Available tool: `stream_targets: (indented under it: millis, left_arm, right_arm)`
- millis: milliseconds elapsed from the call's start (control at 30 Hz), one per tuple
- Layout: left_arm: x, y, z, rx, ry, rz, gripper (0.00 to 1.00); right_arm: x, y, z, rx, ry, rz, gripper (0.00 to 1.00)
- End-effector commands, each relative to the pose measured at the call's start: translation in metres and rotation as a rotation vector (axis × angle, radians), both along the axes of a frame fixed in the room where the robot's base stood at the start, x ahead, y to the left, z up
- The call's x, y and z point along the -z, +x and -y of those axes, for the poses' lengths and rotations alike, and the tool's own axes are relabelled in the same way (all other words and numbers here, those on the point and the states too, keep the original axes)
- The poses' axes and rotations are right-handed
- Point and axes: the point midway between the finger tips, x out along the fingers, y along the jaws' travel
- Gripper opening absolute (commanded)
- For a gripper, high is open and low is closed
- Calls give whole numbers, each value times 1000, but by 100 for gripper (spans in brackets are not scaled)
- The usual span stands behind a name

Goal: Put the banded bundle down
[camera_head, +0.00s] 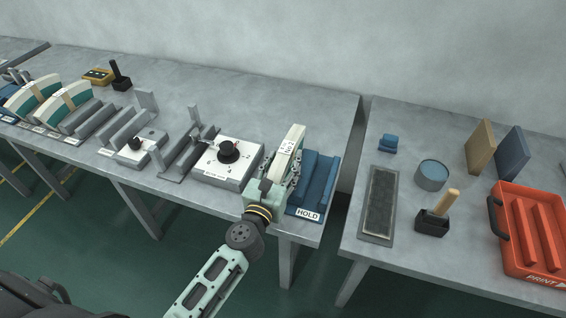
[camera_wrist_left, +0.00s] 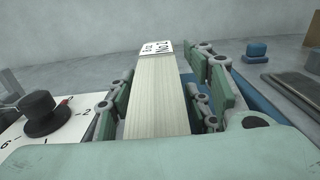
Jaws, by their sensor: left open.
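The banded bundle (camera_head: 292,147) is a pale block of stacked sheets with a white label. It stands upright at the left side of the blue holder (camera_head: 327,170) marked HOLD, near the table's right end. Its underside is hidden, so I cannot tell exactly what it rests on. My left gripper (camera_head: 281,177) is around the bundle's near end. In the left wrist view the bundle (camera_wrist_left: 158,95) lies between the jaws (camera_wrist_left: 160,105), which are open, with a narrow gap visible on the right side. My right gripper is not in view.
A white dial box (camera_head: 228,163) stands close on the left, with grey racks beyond it. Two more bundles (camera_head: 65,105) sit at the far left. A gap separates this table from the right table, which holds an orange-red tray (camera_head: 515,225) and a blue round tin (camera_head: 431,175).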

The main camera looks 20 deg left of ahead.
Motion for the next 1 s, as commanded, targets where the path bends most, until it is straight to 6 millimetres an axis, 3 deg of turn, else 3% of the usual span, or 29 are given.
stream_targets:
  millis: [233, 700, 1000]
  left_arm:
    - [-3, -2, 0, 0, 0, -1, 46]
    - [0, -93, -4, 0, 1, -1, 46]
    - [-3, -119, -4, 0, 0, 1, 46]
  right_arm:
    - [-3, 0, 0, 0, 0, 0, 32]
    - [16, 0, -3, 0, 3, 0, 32]
    - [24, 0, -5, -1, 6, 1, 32]
